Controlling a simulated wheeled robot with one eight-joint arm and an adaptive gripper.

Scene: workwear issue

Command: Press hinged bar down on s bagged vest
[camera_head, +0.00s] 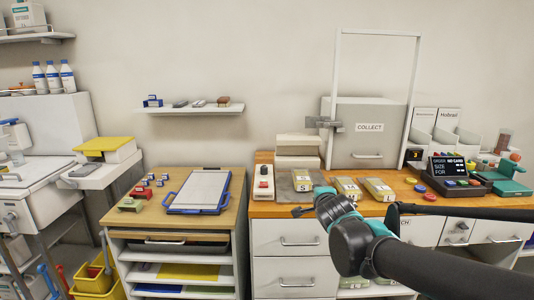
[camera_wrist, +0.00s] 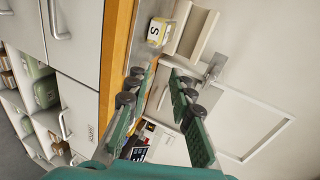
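The S bagged vest (camera_head: 302,182) is a yellowish packet with a white label. It lies flat on a grey plate on the wooden counter, and it also shows near the top of the wrist view (camera_wrist: 156,32). Right behind it stands a cream two-part unit (camera_head: 297,141), its upper part raised above its lower part; I take this upper part to be the hinged bar. The cream unit shows beside the packet in the wrist view (camera_wrist: 197,34). My gripper (camera_wrist: 161,74) is open and empty, with teal fingers apart, short of the packet. Its fingertips are hard to make out in the head view.
Other bagged packets (camera_head: 348,188) lie right of the S one. A red-buttoned box (camera_head: 264,182) stands left. The COLLECT cabinet (camera_head: 364,155) with a tall white frame (camera_head: 378,33) and a grey clamp (camera_head: 322,123) stands behind. Drawers (camera_head: 286,240) are below the counter.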

